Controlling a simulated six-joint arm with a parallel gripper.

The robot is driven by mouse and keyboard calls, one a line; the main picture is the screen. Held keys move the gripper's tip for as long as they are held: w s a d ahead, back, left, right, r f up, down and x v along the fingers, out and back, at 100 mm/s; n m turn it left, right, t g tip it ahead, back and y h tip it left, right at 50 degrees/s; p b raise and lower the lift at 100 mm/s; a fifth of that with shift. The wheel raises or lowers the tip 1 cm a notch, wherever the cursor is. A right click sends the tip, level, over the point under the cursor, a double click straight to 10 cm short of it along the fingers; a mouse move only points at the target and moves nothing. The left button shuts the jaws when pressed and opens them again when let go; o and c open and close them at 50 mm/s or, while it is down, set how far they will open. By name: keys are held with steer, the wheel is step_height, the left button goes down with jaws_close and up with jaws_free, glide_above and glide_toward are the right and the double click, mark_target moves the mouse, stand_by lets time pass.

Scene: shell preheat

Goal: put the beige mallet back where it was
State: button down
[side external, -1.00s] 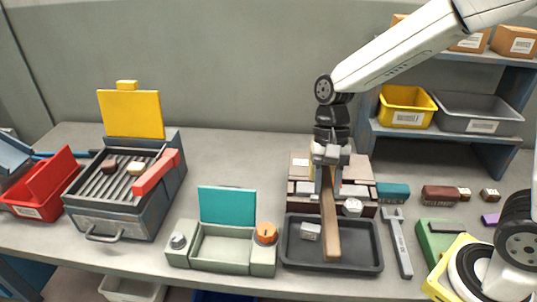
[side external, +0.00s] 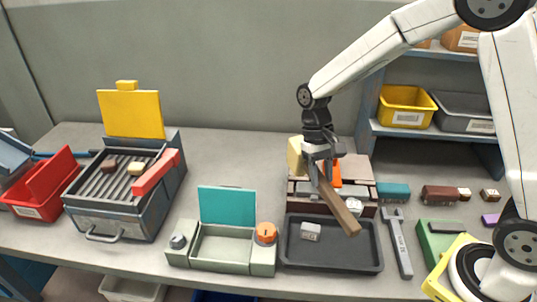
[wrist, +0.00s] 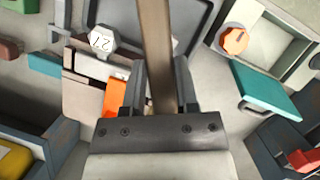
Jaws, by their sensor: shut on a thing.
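My gripper (side external: 318,160) is shut on the brown handle of the beige mallet (side external: 338,207). The handle slants down to the right over the back of the dark tray (side external: 302,263). The mallet's pale beige head (side external: 296,156) shows at the left of the gripper. In the wrist view the handle (wrist: 156,50) runs up from between the fingers (wrist: 160,95); the head is not visible there. Behind and below the mallet is a low brown and beige stand (side external: 362,170), partly hidden by the gripper. An orange piece (side external: 336,174) shows there, beside the handle.
The tray holds a small grey block (side external: 311,231). A white hexagonal piece (side external: 354,204) sits behind it. A wrench (side external: 398,243) and teal block (side external: 393,191) lie right. A green box with a teal lid (side external: 227,206) and a grill (side external: 120,195) stand left.

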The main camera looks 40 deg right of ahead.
steer(key=w+d+f+n, duration=0.1)
steer(key=d, duration=0.1)
steer(key=w+d+f+n+h, duration=0.1)
steer(key=w+f+n, duration=0.1)
steer(key=shift+d+f, duration=0.1)
steer(key=shift+d, duration=0.25)
steer(key=w+a+r+m+t+y, duration=0.2)
steer(key=w+a+r+m+t, duration=0.1)
steer(key=w+m, duration=0.75)
steer(key=w+a+r+m+t+y, duration=0.2)
steer(key=w+a+m+t+y, duration=0.1)
steer(key=w+m, duration=0.75)
steer(key=w+a+f+m+t, duration=0.1)
steer(key=a+f+m, duration=0.1)
steer(key=f, duration=0.3)
steer(key=w+a+f+m+h, duration=0.1)
steer(key=w+a+f+m, duration=0.1)
steer(key=f, duration=0.3)
steer(key=shift+a+f+m+t, duration=0.15)
steer(key=shift+f+m+t, duration=0.2)
steer(key=shift+m, duration=0.45)
steer(key=shift+f, duration=0.2)
steer(key=shift+f, duration=3.15)
